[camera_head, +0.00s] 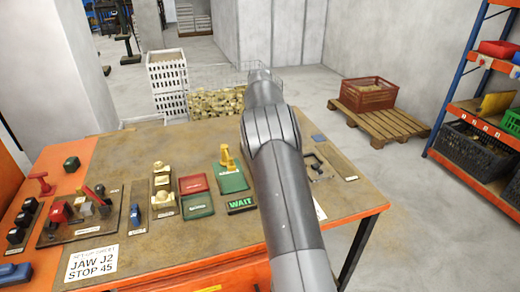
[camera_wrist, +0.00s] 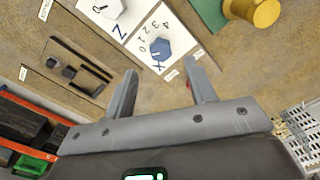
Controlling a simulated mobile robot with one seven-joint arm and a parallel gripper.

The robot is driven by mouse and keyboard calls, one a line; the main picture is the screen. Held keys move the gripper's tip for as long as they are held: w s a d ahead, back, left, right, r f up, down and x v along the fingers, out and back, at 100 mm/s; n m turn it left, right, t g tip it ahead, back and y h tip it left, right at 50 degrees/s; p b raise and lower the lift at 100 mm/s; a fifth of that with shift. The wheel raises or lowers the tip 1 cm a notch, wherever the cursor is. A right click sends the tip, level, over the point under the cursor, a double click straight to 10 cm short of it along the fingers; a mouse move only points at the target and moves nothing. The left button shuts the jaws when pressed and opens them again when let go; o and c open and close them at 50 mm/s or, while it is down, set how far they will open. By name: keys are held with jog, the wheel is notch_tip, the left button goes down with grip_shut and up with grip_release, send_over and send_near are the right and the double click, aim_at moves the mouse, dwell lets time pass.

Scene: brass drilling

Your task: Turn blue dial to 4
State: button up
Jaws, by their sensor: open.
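The blue dial (camera_wrist: 160,48) shows in the wrist view on a white plate marked with the digits 0 to 4 and an X. The digits curve around its upper left side. I cannot tell which digit it points to. My gripper (camera_wrist: 160,66) is open and empty, its two fingertips apart on either side of the dial's near edge in the picture. Whether they touch it or how high they are is unclear. In the head view my arm covers the dial and the gripper.
A white dial (camera_wrist: 108,8) marked Z sits beside the blue one. A board with a black bracket (camera_wrist: 78,68) lies left of them. A yellow cylinder (camera_wrist: 262,10) on a green board stands at the right. Blocks and fixtures crowd the table (camera_head: 160,245) left of my arm.

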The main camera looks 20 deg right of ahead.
notch_tip(320, 180, down, 7)
jog(key=shift+r, duration=0.2)
jog(key=c, duration=1)
